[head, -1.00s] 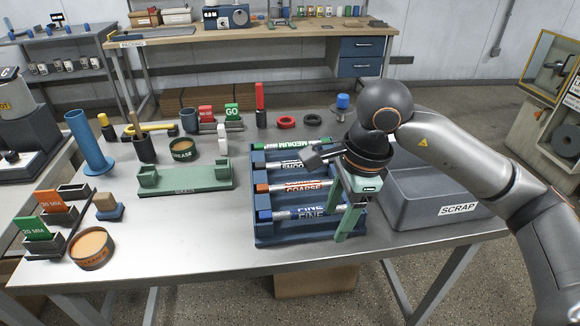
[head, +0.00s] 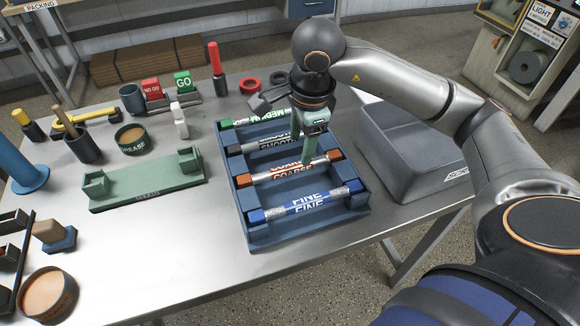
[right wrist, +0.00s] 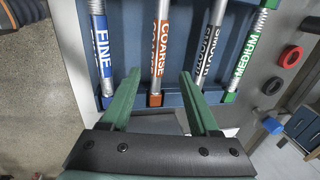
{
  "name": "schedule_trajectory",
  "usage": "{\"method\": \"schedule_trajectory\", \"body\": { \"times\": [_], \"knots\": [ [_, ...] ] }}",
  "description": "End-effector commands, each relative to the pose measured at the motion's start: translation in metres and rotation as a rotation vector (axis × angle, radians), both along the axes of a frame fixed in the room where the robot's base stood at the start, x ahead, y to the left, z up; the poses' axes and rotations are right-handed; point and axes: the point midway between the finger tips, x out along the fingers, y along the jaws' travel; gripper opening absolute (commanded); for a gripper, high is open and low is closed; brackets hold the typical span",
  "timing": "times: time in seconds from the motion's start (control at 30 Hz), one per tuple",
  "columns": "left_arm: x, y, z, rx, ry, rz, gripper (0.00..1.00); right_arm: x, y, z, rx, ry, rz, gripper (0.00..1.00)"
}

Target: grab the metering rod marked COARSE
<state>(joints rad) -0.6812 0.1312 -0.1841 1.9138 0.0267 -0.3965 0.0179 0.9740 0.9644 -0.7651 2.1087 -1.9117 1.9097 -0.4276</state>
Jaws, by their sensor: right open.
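The COARSE metering rod (head: 290,170) lies across a blue rack, third from the back, with orange end caps and an orange label. It also shows in the right wrist view (right wrist: 164,50), between the FINE rod (right wrist: 102,50) and the SMOOTH rod (right wrist: 208,50). My right gripper (head: 303,152) has two green fingers spread apart and empty. In the head view it hangs over the rack near the right part of the COARSE rod. In the right wrist view its fingertips (right wrist: 158,82) stand on either side of the COARSE rod's lower end. My left gripper is not seen.
The blue rack (head: 262,238) also holds the MEDIUM rod (head: 262,118). A grey scrap bin (head: 412,150) stands just right of the rack. A green stand (head: 145,190) is to its left. Bare table lies left of the rack's front.

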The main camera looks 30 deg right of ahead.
Motion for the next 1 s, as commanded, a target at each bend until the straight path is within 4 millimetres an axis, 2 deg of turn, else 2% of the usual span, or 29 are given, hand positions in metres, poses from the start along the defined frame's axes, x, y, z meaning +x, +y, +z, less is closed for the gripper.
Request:
{"method": "schedule_trajectory", "body": {
  "times": [0.03,0.27,0.53,0.83,0.87,1.0],
  "knots": [
    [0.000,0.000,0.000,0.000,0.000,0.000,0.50,0.001,-0.001,-0.007,-0.001,0.003,-0.001,0.62],
    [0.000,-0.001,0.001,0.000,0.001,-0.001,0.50,0.003,-0.002,-0.024,0.000,0.003,0.000,0.62],
    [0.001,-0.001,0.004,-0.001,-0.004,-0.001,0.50,0.007,-0.005,-0.062,0.001,0.003,0.000,0.62],
    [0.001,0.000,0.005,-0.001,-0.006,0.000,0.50,0.008,-0.005,-0.068,0.000,-0.001,0.001,0.62],
    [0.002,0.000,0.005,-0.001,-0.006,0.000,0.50,0.008,-0.005,-0.068,0.001,-0.001,0.001,0.60],
    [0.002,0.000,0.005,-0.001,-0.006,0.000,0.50,0.008,-0.005,-0.068,0.001,-0.001,0.001,0.45]
  ]
}}
